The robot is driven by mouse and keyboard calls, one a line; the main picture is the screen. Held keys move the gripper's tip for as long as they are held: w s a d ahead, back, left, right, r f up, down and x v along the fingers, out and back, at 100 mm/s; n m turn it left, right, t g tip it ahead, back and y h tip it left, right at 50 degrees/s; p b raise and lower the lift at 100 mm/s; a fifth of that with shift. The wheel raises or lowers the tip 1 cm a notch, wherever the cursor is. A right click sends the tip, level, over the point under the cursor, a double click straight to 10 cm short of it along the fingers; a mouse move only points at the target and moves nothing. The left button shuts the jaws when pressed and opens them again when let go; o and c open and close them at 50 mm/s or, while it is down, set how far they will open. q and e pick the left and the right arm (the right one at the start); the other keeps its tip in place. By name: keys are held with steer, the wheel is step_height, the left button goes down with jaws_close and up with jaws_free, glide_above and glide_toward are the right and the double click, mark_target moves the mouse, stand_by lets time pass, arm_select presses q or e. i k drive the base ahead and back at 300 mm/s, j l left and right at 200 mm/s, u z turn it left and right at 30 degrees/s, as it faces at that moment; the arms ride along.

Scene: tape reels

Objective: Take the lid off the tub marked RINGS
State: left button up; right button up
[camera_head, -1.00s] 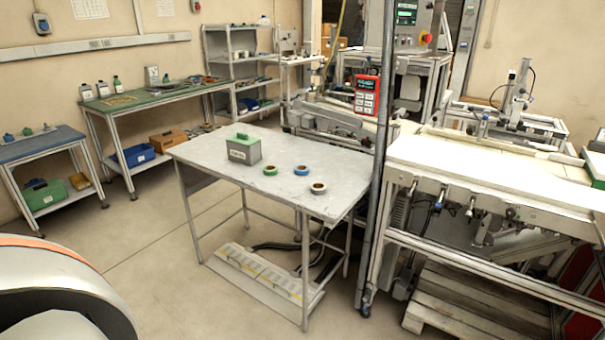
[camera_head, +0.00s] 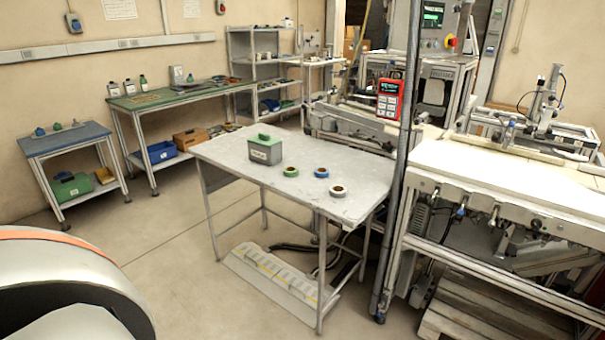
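A grey tub (camera_head: 265,153) stands upright on a grey metal table (camera_head: 230,152), toward its far left part. A green lid (camera_head: 264,138) with a raised handle sits on top of the tub. A pale label shows on the tub's front, but its writing is too small to read. Three tape reels lie flat to the right of the tub: a green one (camera_head: 290,171), a blue one (camera_head: 321,173) and a white one (camera_head: 338,191). Neither of my grippers is in view.
A grey post (camera_head: 396,200) stands at the table's right end, beside a white-topped machine (camera_head: 480,175). A white and yellow strip unit (camera_head: 275,280) lies under the table. Green (camera_head: 180,95) and blue (camera_head: 65,141) benches stand behind left.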

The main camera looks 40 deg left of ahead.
mark_target(267, 156)
steer(key=u, duration=1.45)
steer(key=i+j+z, duration=0.15)
steer(key=i+j, duration=0.2)
steer(key=i+j+z, duration=0.15)
steer(key=i+j, duration=0.2)
steer(key=i+j+z, duration=0.2)
steer(key=j, duration=0.3)
steer(key=i+j+z, duration=0.15)
steer(key=i+j, duration=0.25)
steer(key=j, duration=0.1)
